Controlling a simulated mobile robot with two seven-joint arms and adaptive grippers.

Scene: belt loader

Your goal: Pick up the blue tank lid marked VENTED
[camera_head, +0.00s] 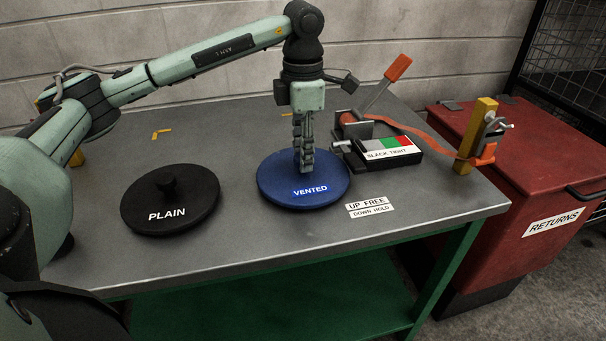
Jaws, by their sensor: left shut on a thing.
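The blue tank lid (330,197) marked VENTED lies flat on the grey table, right of the middle. My left gripper (305,165) points straight down over the lid's centre, its fingers closed together there. It is shut on the lid's knob, which the fingers mostly hide. The lid appears to rest on the table; I cannot tell any gap under it. A black lid (195,192) marked PLAIN lies to the left, with its round knob up. My right gripper is not in view.
Behind the blue lid stands a strap device (386,149) with an orange-handled lever (398,67) and a SLACK/TIGHT plate. An orange strap runs to a yellow post (478,130). A red RETURNS bin (540,185) stands right of the table (440,205). UP FREE/DOWN HOLD labels (368,207) lie nearby.

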